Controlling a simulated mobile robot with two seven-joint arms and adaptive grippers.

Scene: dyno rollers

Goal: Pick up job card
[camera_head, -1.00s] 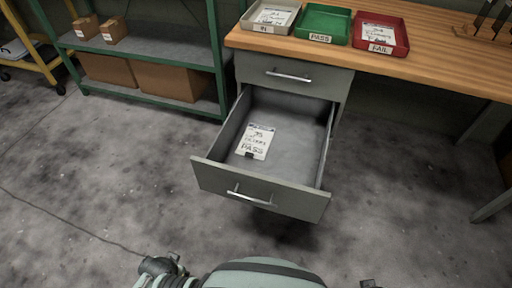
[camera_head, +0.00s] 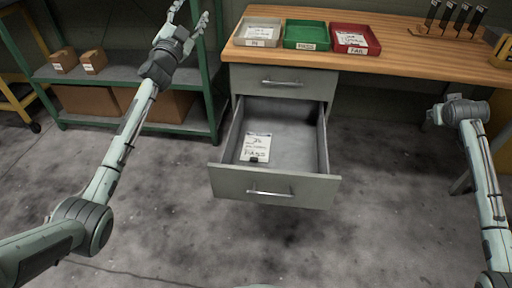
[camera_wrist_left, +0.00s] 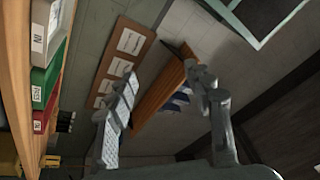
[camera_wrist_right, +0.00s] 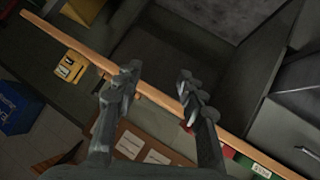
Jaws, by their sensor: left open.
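A white job card (camera_head: 256,148) with handwriting, the word PASS and a dark clip at its lower edge lies flat in the open upper-middle drawer (camera_head: 302,168) of the grey cabinet. My left gripper (camera_head: 190,22) is raised high at the left, in front of the green shelf, open and empty. Its spread fingers also show in the left wrist view (camera_wrist_left: 165,82). My right gripper is raised at the right near the bench edge; its fingertips are hard to make out in the head view. In the right wrist view its fingers (camera_wrist_right: 158,76) are apart with nothing between them.
On the wooden bench (camera_head: 385,60) stand a grey IN tray (camera_head: 242,41) with a card, an empty green PASS tray (camera_head: 305,36) and a red FAIL tray (camera_head: 372,49) with a card. A tool rack (camera_head: 445,36) is at the right. Green shelving (camera_head: 150,76) holds boxes. The floor before the drawer is clear.

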